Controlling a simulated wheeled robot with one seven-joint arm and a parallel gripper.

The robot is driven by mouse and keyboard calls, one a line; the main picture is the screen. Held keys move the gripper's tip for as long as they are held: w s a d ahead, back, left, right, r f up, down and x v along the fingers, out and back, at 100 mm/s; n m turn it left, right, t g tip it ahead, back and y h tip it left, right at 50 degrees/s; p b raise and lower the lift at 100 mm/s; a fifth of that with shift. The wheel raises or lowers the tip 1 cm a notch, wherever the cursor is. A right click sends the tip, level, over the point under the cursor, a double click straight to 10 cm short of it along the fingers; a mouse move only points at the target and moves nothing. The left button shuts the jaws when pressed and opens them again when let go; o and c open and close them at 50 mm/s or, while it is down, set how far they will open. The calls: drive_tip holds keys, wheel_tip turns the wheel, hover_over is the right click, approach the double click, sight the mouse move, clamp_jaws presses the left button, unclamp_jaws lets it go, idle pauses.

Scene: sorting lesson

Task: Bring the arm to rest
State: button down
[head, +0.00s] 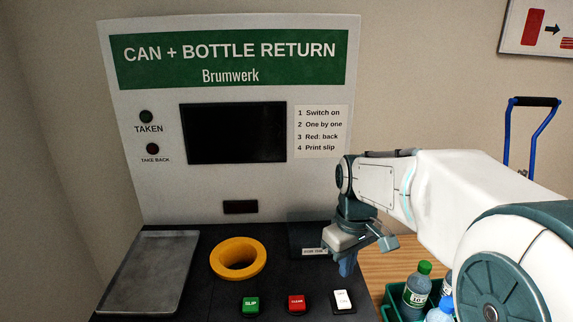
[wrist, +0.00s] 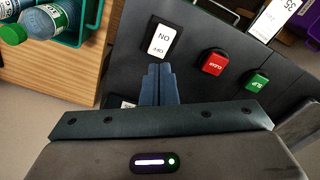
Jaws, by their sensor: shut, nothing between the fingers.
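My gripper (head: 347,268) hangs from my arm over the right part of the black counter, fingers pointing down. In the wrist view its two blue fingers (wrist: 158,72) are together with nothing between them. Their tips are close to the white on/off switch (wrist: 161,40); I cannot tell whether they touch it. In the head view the switch (head: 342,299) is on the counter in front of the gripper. The return machine (head: 376,85) stands behind, its screen (head: 234,133) dark.
A red button (head: 296,304), a green button (head: 251,304) and a yellow ring (head: 226,246) are on the counter. A metal tray (head: 145,270) lies at left. A green crate (head: 393,307) with bottles (head: 418,286) stands at right, beneath my arm. A blue-framed cart (head: 548,128) stands behind.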

drive_tip(key=s+f+m+t, duration=0.1)
drive_tip(key=s+m+t, duration=0.2)
drive_tip(key=s, duration=1)
drive_tip(key=m, duration=0.2)
drive_tip(key=shift+s+f+m, duration=0.25)
drive_tip(key=shift+m, duration=0.05)
drive_tip(key=shift+a, duration=0.15)
